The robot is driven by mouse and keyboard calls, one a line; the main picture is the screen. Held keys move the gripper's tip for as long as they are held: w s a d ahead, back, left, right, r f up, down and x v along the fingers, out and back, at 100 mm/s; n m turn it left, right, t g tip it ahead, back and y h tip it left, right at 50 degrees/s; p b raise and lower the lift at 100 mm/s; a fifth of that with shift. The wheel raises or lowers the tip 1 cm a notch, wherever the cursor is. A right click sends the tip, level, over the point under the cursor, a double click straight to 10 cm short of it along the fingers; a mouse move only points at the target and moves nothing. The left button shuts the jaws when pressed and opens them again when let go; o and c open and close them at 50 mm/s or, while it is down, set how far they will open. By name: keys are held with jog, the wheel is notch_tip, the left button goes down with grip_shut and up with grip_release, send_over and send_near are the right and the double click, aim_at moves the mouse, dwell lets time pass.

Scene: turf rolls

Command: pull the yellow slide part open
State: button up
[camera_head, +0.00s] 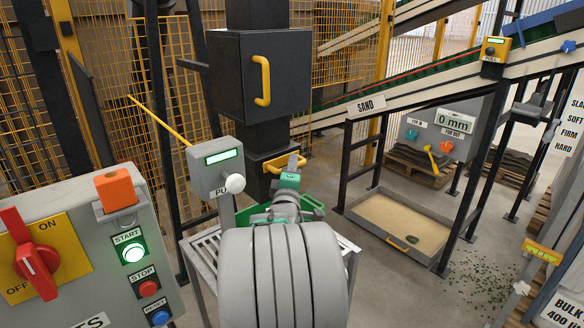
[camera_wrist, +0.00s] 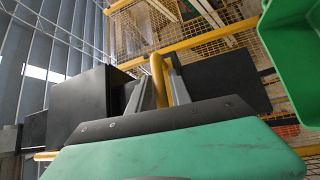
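A yellow bar handle (camera_head: 278,164) sits low on the black column, directly in front of my gripper (camera_head: 292,172). In the head view my grey wrist and green gripper body hide part of it. In the wrist view a curved yellow handle (camera_wrist: 158,82) stands between the two grey fingers of my gripper (camera_wrist: 157,92). One finger is on each side of it, and the right finger looks very close to it. I cannot tell whether the fingers press on the handle. A second yellow handle (camera_head: 262,80) is on the black box above, clear of my gripper.
A grey post with a small green screen and white knob (camera_head: 235,183) stands just left of my arm. A control panel (camera_head: 80,250) with START, STOP and RESET buttons is at the left. A sand tray (camera_head: 398,228) lies on the floor to the right, under a conveyor.

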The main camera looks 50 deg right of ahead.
grip_shut()
dwell(1.1)
